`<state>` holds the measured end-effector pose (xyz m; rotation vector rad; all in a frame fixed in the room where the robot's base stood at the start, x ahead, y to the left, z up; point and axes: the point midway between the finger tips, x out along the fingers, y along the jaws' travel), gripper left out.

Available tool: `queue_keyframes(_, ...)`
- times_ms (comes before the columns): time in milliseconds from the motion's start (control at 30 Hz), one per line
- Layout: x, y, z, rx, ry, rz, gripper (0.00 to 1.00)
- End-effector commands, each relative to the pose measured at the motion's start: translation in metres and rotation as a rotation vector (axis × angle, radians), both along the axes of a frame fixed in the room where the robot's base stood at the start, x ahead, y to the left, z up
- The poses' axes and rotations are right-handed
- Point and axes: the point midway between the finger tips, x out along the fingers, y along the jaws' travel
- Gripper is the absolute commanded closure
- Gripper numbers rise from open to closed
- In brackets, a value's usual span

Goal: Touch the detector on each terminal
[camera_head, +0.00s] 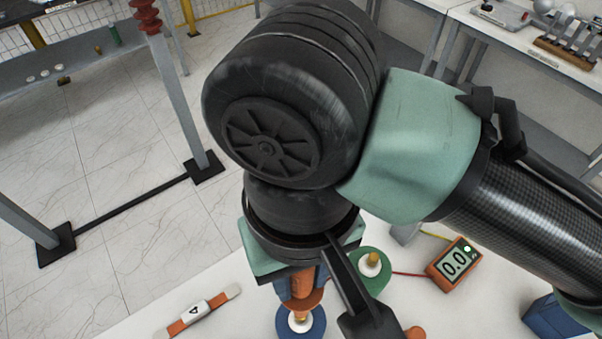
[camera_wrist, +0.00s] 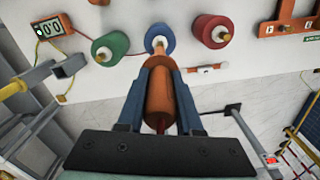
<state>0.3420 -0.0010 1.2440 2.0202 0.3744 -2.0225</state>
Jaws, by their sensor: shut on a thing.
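My gripper (camera_wrist: 159,82) is shut on an orange detector (camera_wrist: 159,98), held between its two blue fingers. The detector's narrow end points at the blue terminal (camera_wrist: 167,33), which has a white top and a brass stud. The tip is at or very near that stud; I cannot tell whether they touch. In the head view the detector (camera_head: 303,285) is above the blue terminal (camera_head: 316,327), partly hidden by my wrist. The green terminal (camera_head: 373,288) stands to its right there. The red terminal (camera_wrist: 206,29) shows only in the wrist view, right of the blue one.
An orange meter (camera_head: 445,274) reading 0.0 with a green light lies on the white table (camera_head: 250,310), with red and yellow wires. An orange and white strap-like piece (camera_head: 200,312) lies at the left. A blue block (camera_head: 555,322) is at the right.

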Motion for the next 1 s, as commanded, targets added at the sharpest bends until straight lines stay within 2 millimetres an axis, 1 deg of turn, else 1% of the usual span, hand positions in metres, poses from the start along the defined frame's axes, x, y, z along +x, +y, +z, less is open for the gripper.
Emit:
queue_keyframes(33, 0.0, 0.0, 0.009, 0.0, -0.001, 0.0, 1.0)
queue_keyframes(100, 0.0, 0.0, 0.015, 0.0, -0.001, 0.0, 1.0)
queue_keyframes(1000, 0.0, 0.0, 0.087, 0.0, 0.0, 0.001, 1.0)
